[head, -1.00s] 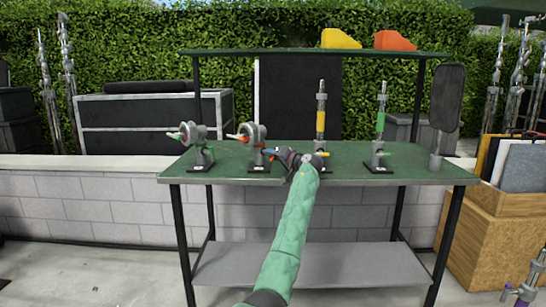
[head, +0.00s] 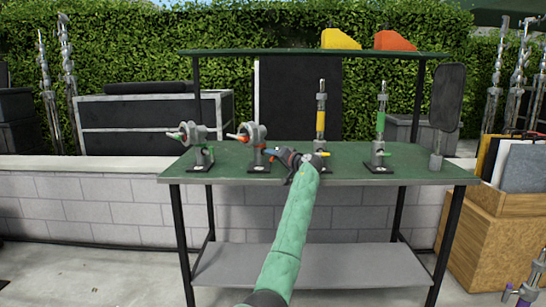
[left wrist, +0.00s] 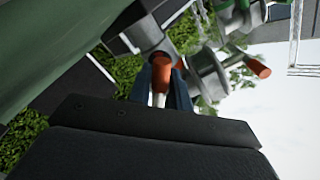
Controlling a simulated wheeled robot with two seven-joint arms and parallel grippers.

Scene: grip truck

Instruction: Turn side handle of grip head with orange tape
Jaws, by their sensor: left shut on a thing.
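The grip head with orange tape (head: 253,133) stands upright on a small black base on the green table, second from the left. One orange-tipped handle (head: 237,137) points left from its round head. My left gripper (head: 273,154) reaches in from the right, low beside its stand. In the left wrist view the dark blue fingers (left wrist: 160,92) are shut on the orange side handle (left wrist: 161,72), one on each side. The round grey head and its other orange handle (left wrist: 258,68) show beyond, apart from the fingers. My right gripper is in neither view.
A similar green-marked head (head: 193,134) stands to the left. Yellow-banded (head: 321,115) and green-banded (head: 381,118) upright stands are to the right, the yellow one close behind my left wrist. An overhead shelf (head: 300,51) spans the table (head: 225,172). The front left table top is clear.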

